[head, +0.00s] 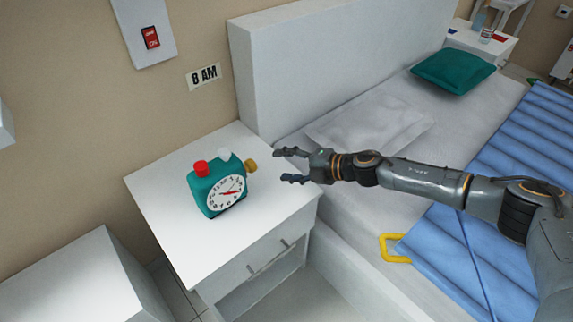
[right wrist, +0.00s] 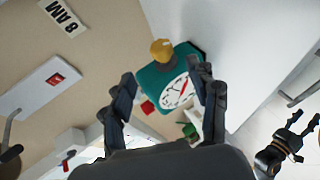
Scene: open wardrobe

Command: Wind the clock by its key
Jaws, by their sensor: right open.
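A teal alarm clock (head: 204,197) stands on the white bedside table, its white dial with red hands facing the front right. On its top are a red knob (head: 200,168) and a white knob. A gold key (head: 251,165) sticks out at its upper right side; it also shows in the right wrist view (right wrist: 162,50). My right gripper (head: 288,166) is open and empty, to the right of the key and apart from it. In the right wrist view the clock lies beyond and between its fingers. My left gripper (right wrist: 305,120) shows small there, fingers spread.
The bedside table (head: 165,222) has bare top around the clock. A white headboard (head: 330,65) and bed stand to the right. An "8 AM" sign (head: 204,76) and a red switch (head: 151,37) are on the wall. Another white cabinet (head: 85,275) is lower left.

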